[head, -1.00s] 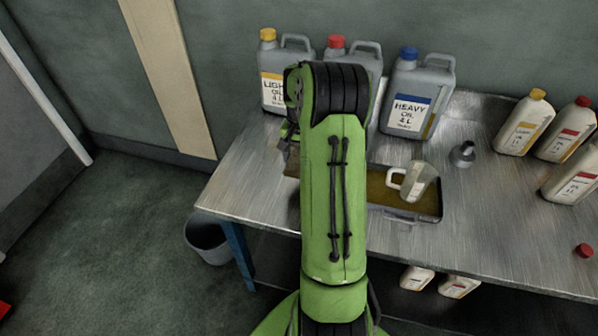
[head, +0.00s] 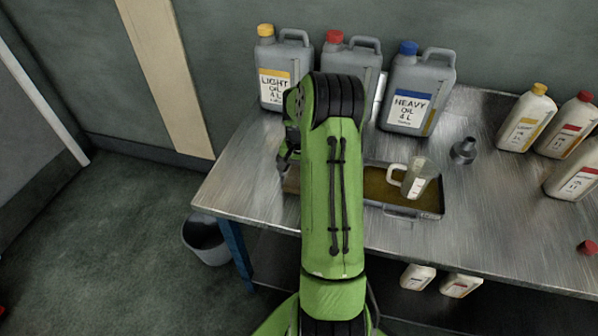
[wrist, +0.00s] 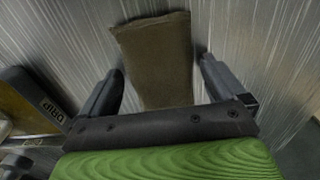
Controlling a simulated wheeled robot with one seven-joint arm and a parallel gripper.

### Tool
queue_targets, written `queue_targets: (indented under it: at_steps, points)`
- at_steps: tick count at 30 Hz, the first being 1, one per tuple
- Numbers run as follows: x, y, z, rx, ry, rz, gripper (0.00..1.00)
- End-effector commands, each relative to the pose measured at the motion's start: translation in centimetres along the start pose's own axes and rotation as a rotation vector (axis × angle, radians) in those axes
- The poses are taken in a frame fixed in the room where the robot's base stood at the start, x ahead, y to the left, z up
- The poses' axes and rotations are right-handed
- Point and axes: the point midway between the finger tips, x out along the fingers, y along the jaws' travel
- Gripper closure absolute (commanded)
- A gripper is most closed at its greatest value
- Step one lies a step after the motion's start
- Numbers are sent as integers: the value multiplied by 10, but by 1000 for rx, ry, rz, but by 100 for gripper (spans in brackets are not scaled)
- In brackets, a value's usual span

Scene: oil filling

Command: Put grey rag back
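A brownish-grey folded rag (wrist: 153,58) lies on the metal table in the wrist view, between and beyond my gripper's two fingers. My gripper (wrist: 163,75) is open and empty, with a gap between each finger and the rag; its height over the rag is hard to judge. In the head view my gripper (head: 285,158) is mostly hidden behind my green arm, over the left part of the table. A brown edge that looks like the rag (head: 291,181) shows just left of my arm.
A drip tray (head: 402,212) with a measuring jug (head: 415,180) stands right of my arm; its edge also shows in the wrist view (wrist: 38,90). Grey oil cans (head: 416,92) line the back. A funnel (head: 463,151) and bottles (head: 527,118) stand right. The table's left end is clear.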

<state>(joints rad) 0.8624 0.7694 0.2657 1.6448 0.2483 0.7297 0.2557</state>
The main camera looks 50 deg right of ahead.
Motion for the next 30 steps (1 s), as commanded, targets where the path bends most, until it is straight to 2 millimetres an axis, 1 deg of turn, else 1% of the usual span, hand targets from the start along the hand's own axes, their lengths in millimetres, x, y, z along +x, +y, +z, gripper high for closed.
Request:
queue_targets:
  at_steps: [5, 8, 11, 15, 19, 22, 26, 29, 30]
  points:
    - [0, 0, 0, 0, 0, 0, 3]
    - [-7, 0, 0, 0, 1, -1, 3]
    - [-26, 0, -1, 0, 5, -1, 3]
    - [-66, 0, -1, 0, 6, -1, 3]
    - [-99, 0, -1, 0, 5, -1, 3]
    - [-115, 0, 0, -1, 2, -1, 3]
    - [-127, -2, 2, -8, 4, -1, 3]
    - [-149, -15, 20, -78, 38, -1, 3]
    - [-164, -23, 34, -127, 61, -1, 3]
